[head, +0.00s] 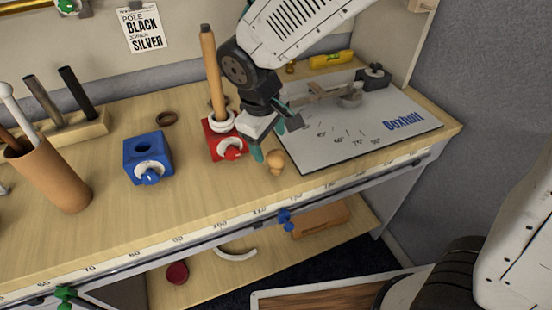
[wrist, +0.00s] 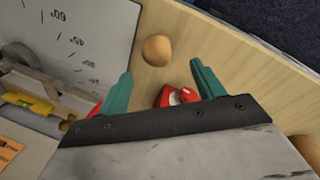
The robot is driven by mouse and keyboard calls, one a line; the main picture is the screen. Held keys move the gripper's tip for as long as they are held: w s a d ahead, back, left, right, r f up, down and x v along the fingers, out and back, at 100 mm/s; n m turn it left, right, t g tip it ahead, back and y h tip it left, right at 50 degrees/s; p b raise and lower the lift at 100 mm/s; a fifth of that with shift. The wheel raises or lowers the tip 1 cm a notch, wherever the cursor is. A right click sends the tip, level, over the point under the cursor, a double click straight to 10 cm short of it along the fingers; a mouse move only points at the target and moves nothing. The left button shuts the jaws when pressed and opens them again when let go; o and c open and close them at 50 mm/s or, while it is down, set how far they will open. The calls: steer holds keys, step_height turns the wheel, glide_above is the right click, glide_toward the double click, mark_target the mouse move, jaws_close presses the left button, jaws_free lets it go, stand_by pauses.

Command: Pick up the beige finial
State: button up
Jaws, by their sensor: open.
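The beige finial (head: 275,161) is a small rounded knob standing on the wooden bench top near its front edge, just left of the grey mat. It also shows in the wrist view (wrist: 157,50), beyond the fingertips and between their lines. My gripper (head: 274,140) is open, with teal fingers, above and just behind the finial. The fingers (wrist: 161,82) hold nothing, and a gap shows between them and the finial in the wrist view.
A red block (head: 225,145) with a white ring and an upright wooden pole (head: 212,75) stands just left of my gripper. A blue block (head: 148,158) stands farther left. The grey Boxholt mat (head: 400,122) lies to the right. Bare bench lies between the blocks and front edge.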

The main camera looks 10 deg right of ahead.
mark_target(274, 152)
steer(key=f, duration=0.2)
steer(key=d+f, duration=0.1)
steer(key=f, duration=0.1)
steer(key=w+f, duration=0.1)
steer(key=f, duration=0.2)
steer(key=shift+d+f, duration=0.1)
steer(key=shift+d, duration=0.1)
steer(key=c, duration=1)
